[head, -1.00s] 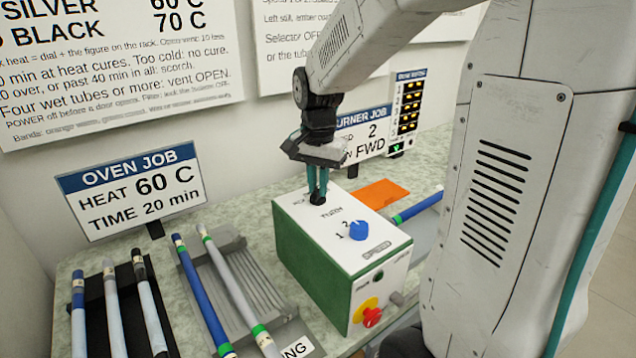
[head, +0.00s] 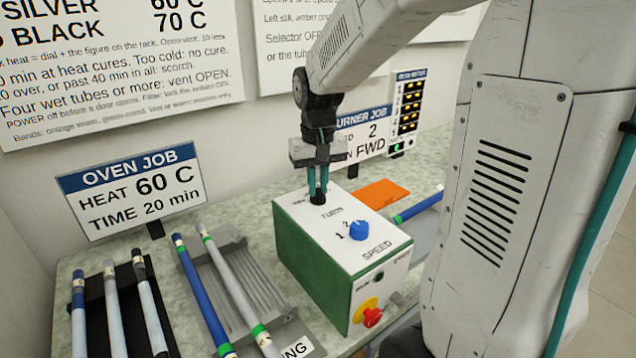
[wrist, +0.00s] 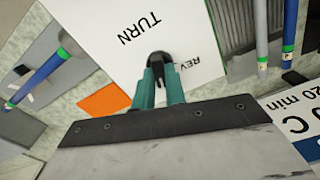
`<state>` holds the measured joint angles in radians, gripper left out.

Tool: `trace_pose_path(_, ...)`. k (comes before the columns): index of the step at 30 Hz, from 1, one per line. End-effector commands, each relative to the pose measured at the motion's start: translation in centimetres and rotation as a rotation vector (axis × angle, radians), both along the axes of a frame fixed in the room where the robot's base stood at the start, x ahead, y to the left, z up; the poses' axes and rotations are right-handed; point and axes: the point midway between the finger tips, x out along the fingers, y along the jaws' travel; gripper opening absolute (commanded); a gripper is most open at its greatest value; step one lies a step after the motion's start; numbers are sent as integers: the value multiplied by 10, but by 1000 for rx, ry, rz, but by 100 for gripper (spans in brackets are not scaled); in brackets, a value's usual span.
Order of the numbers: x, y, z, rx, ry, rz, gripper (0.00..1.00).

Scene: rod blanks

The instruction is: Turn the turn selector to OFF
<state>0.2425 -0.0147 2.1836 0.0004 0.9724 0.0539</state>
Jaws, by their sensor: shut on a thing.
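The turn selector (wrist: 158,62) is a small black knob on the white top of the green control box (head: 301,261), beside the "TURN" label. My gripper (head: 318,197) points down from above, its teal fingers shut on the turn selector. In the wrist view the fingers (wrist: 160,75) sit on both sides of the black knob. A "REV" marking shows close to the knob in the wrist view. The fingers hide much of the knob, and I cannot tell where its pointer points. I see no OFF mark clearly.
The blue speed knob (head: 358,230) and a red button on yellow (head: 371,316) are on the same box. Racks with blue and grey rods (head: 204,290) lie to the left. An orange sheet (head: 380,194) lies behind the box. Signs stand along the wall.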

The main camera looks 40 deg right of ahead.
Motion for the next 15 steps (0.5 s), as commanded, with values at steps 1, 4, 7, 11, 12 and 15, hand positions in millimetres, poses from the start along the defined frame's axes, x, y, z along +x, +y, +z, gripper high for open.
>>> trace_pose_path(1, 0, 0, 0, -1, 1, 35, 0)
trace_pose_path(4, 0, 0, 0, -1, 1, 106, 0)
trace_pose_path(7, 0, 0, 0, -1, 1, 166, 0)
trace_pose_path(11, 0, 0, 0, -1, 1, 225, 0)
trace_pose_path(12, -1, 0, 0, -1, 1, 239, 0)
trace_pose_path(15, -1, 0, 0, 0, 2, 266, 0)
